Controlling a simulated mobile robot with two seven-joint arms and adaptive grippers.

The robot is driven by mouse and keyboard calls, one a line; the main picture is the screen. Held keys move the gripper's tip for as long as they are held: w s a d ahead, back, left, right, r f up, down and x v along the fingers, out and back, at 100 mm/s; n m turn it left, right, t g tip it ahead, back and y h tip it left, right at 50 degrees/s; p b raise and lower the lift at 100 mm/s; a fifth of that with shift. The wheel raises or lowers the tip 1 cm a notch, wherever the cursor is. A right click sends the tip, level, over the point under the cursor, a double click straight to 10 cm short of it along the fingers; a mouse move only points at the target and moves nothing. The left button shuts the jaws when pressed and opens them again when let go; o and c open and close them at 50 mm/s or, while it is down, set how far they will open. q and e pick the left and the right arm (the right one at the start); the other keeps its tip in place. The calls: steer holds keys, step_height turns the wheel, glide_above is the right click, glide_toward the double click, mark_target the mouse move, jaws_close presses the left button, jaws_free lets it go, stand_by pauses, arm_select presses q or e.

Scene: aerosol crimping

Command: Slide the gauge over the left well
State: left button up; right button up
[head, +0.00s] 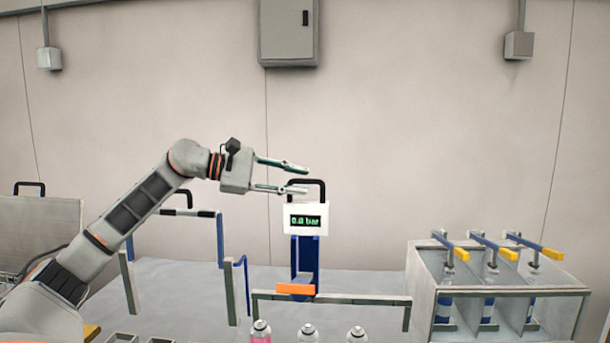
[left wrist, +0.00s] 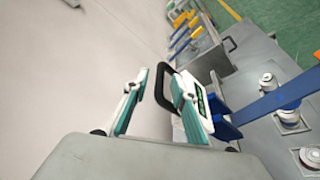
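The gauge (head: 306,217) is a white box with a green "0.0 bar" display and a black arched handle (head: 323,184). It stands on a blue upright (head: 305,262) behind an orange block (head: 296,289). My left gripper (head: 303,179) is open at the handle's upper left, its lower finger overlapping the handle in the head view. In the left wrist view the handle (left wrist: 160,88) shows between the open fingers, and the gauge (left wrist: 196,105) is partly hidden by one finger. I cannot tell whether they touch. The left well is not clearly identifiable. My right gripper is not in view.
Several spray cans (head: 308,332) stand at the front edge, behind them a low grey rail (head: 340,299). At right is a clear-walled rack (head: 515,290) with yellow-tipped levers (head: 507,253).

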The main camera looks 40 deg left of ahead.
arm_select(q)
steer(key=shift+p+x, duration=0.3)
steer(key=shift+x, duration=1.05)
